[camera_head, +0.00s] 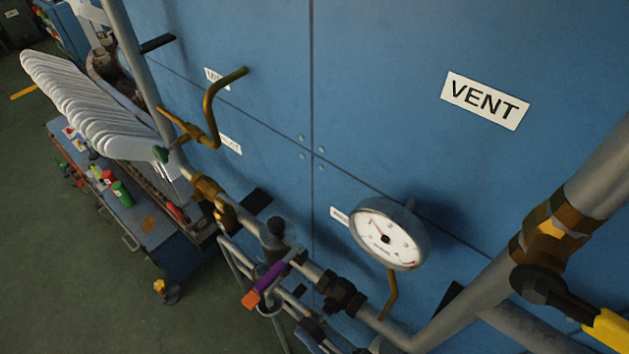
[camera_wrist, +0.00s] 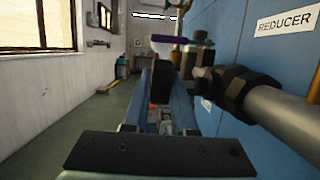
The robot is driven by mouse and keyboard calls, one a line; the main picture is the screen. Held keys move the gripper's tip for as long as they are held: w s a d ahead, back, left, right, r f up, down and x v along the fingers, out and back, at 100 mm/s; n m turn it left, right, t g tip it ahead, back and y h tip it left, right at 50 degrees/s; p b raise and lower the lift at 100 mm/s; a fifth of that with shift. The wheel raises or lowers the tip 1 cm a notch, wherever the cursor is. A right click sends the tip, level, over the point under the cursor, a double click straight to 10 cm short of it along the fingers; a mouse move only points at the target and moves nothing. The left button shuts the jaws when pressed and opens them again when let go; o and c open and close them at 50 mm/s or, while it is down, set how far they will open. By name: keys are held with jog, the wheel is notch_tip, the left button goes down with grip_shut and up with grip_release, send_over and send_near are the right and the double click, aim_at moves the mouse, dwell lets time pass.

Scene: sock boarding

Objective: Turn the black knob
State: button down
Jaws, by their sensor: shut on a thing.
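In the wrist view the black knob (camera_wrist: 161,84) is a dark rounded piece between the two fingers of my gripper (camera_wrist: 160,78). The fingers are closed on it, one on each side, and hide much of its outline. The knob is just left of a grey pipe with a black hexagonal fitting (camera_wrist: 245,92). In the head view the same pipework runs along the bottom centre, with the black fitting (camera_head: 345,293) on it. The grasp cannot be made out clearly there. No marking on the knob shows how far it is turned.
A round white gauge (camera_head: 390,234) stands right of the fitting. A purple lever with an orange end (camera_head: 268,281) lies to its left. A blue cabinet (camera_head: 400,60) backs the pipes. A black-and-yellow handle (camera_head: 575,305) is at the lower right. Green floor (camera_head: 60,260) is open at left.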

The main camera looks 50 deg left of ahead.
jog(key=shift+f+y+b, duration=0.3)
jog(key=shift+y+b, duration=0.9)
jog(key=shift+b, duration=0.75)
jog(key=shift+a+r+y+b, duration=0.1)
jog(key=shift+r+y+b, duration=0.1)
jog(key=shift+y+b, duration=0.5)
jog(key=c, duration=0.7)
grip_release()
jog(key=b+v, duration=0.6)
jog(key=v, duration=0.1)
jog(key=shift+w+d+f+b, duration=0.1)
jog(key=shift+d+b, duration=0.15)
jog(key=shift+b, duration=0.05)
